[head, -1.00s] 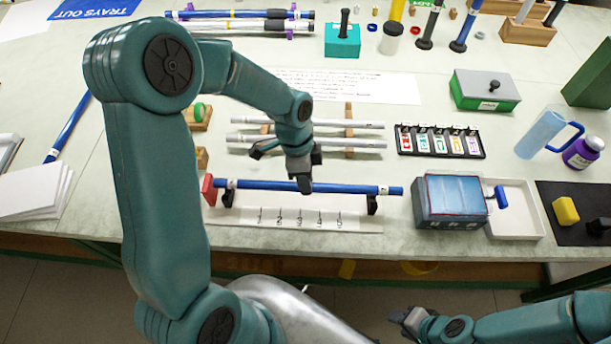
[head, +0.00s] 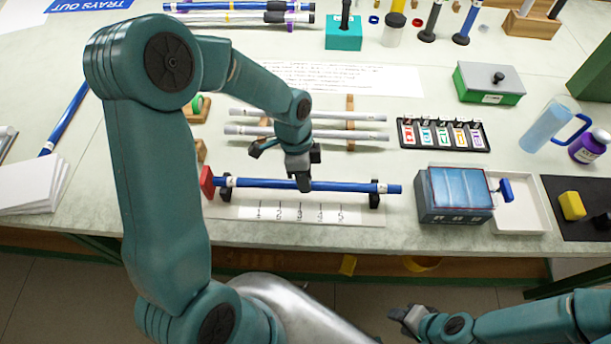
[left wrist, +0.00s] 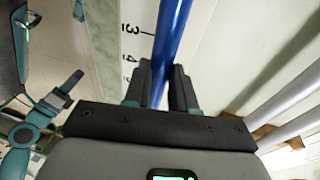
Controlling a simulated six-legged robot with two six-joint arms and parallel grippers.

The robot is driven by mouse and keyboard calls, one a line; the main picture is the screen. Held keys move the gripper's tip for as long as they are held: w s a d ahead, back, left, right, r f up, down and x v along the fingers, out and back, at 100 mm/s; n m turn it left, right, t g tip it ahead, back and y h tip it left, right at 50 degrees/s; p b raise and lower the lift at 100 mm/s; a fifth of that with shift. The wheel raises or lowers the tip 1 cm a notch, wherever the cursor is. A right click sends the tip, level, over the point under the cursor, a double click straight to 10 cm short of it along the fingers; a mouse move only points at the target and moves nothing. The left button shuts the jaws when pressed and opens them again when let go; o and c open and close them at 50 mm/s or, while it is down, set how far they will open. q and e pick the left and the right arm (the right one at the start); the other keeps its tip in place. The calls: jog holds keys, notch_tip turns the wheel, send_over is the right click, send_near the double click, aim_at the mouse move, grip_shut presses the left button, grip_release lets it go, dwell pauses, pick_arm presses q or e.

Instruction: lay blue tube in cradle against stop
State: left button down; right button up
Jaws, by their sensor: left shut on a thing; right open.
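The blue tube (head: 345,187) lies level along the cradle, in its two black supports (head: 375,200) above a white numbered base (head: 330,225). Its left end is by the red stop (head: 207,182); I cannot tell whether they touch. My left gripper (head: 304,186) is shut on the tube near its middle. In the left wrist view, the fingers (left wrist: 161,78) straddle the tube (left wrist: 171,30), beside the printed scale. My right gripper (head: 402,318) is open and empty, low in the head view, in front of the table edge.
Two grey rods (head: 340,134) lie on wooden rests behind the cradle. A blue-topped grey box (head: 454,195) and a white tray (head: 525,205) stand to the right, near the cradle's right end. A rack of coloured tags (head: 443,134) is behind them. White paper (head: 30,185) lies left.

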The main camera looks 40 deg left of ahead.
pick_arm(q)
jog(key=shift+s+a, duration=0.2)
jog(key=shift+a, duration=0.15)
dwell(0.3)
jog(key=c, duration=0.8)
grip_release()
jog(key=shift+c, duration=0.2)
